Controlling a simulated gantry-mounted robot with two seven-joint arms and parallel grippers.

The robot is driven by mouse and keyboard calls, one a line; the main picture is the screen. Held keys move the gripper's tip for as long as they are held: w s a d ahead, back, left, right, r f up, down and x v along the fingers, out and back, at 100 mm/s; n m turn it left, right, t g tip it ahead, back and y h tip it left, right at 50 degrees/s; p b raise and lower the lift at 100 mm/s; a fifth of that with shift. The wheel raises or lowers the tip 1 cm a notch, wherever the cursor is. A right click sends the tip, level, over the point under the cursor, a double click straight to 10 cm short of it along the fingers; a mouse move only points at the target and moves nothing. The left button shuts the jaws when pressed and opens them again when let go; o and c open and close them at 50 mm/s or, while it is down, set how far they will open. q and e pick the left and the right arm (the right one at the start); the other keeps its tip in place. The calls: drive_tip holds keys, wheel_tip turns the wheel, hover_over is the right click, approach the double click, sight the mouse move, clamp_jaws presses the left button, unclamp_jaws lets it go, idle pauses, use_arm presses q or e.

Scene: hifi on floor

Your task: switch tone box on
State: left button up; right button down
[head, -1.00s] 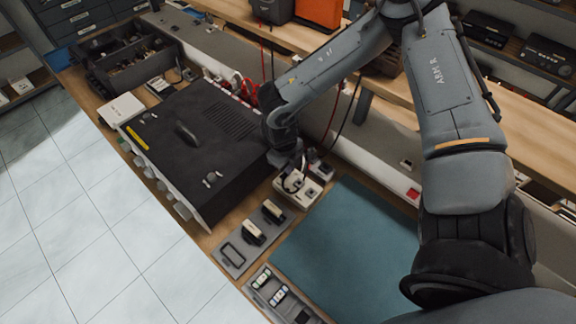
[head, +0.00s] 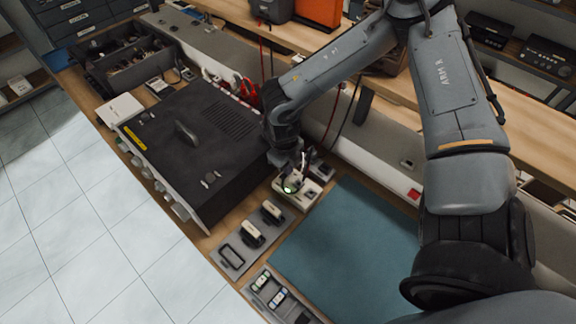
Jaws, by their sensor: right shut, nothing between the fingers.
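The tone box, a small off-white box (head: 311,193), sits on the wooden bench between the large black unit and the teal mat. A green light glows on its left part. My right gripper (head: 299,172) is directly above the box, pointing down, shut and empty. The fingertips are small and dark here, and I cannot tell whether they touch the box. Part of the box's top is hidden behind the gripper. My left gripper is not in view.
The large black unit (head: 190,140) stands left of the gripper. A grey tray with black-and-white parts (head: 234,257) lies in front, and the teal mat (head: 345,240) is clear. Red and black cables (head: 336,118) hang behind my wrist.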

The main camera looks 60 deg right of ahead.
drive_tip(key=shift+w+a, duration=0.15)
drive_tip(key=shift+a, duration=0.55)
drive_tip(key=shift+r, duration=0.1)
drive_tip(key=shift+d+r, duration=0.1)
drive_tip(key=shift+r, duration=0.5)
drive_tip(key=r+p, duration=0.1)
drive_tip(key=r, duration=0.1)
drive_tip(key=r+p, duration=0.1)
drive_tip(key=r, duration=0.1)
drive_tip(key=shift+d+p, duration=0.2)
drive_tip(key=shift+p, duration=0.15)
wheel_tip(320, 180, up, 9)
drive_tip(key=d+p, duration=0.1)
drive_tip(key=shift+s+f, duration=0.15)
drive_tip(key=shift+s, duration=0.1)
drive_tip(key=shift+d, duration=0.1)
